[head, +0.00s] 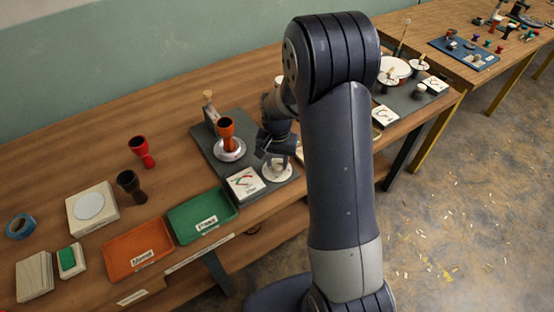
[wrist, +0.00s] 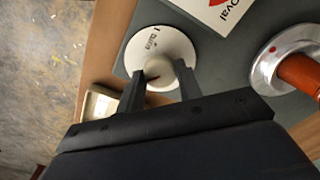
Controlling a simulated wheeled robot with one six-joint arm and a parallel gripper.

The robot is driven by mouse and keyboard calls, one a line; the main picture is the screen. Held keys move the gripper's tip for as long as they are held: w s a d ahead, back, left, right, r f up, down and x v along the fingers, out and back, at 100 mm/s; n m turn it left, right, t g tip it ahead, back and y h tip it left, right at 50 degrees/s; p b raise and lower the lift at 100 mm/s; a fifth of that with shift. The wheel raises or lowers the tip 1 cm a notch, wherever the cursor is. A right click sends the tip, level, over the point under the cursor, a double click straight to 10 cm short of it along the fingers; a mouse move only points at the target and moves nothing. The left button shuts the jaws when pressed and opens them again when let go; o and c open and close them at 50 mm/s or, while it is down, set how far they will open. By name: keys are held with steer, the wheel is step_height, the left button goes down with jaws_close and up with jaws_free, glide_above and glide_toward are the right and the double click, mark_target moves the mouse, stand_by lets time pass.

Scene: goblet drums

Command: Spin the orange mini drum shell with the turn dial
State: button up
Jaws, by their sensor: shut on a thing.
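The orange mini drum shell (head: 226,132) stands upright on a round silver turntable (head: 229,150) on the dark grey board. Part of the shell (wrist: 300,74) and the turntable's rim (wrist: 266,62) show at the right of the wrist view. My gripper (wrist: 160,74) is shut on this knob, one finger on each side. In the head view my gripper (head: 272,154) is partly hidden by my wrist.
A white card (head: 244,184) with a red mark lies beside the dial. Red (head: 142,152) and black (head: 130,187) shells stand to the left. An orange tray (head: 138,251) and a green tray (head: 202,214) lie along the front edge. A wooden-topped post (head: 209,101) stands behind the turntable.

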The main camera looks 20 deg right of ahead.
steer(key=shift+m, duration=0.3)
steer(key=m+b, duration=0.1)
steer(key=m, duration=0.2)
steer(key=shift+m, duration=0.3)
steer(key=m+b, duration=0.1)
steer(key=m, duration=0.4)
steer(key=m+b, duration=0.1)
steer(key=m, duration=0.4)
steer(key=shift+m, duration=0.4)
steer(key=m, duration=0.4)
steer(key=shift+m+b, duration=0.3)
steer(key=shift+b, duration=0.05)
steer(key=o, duration=1)
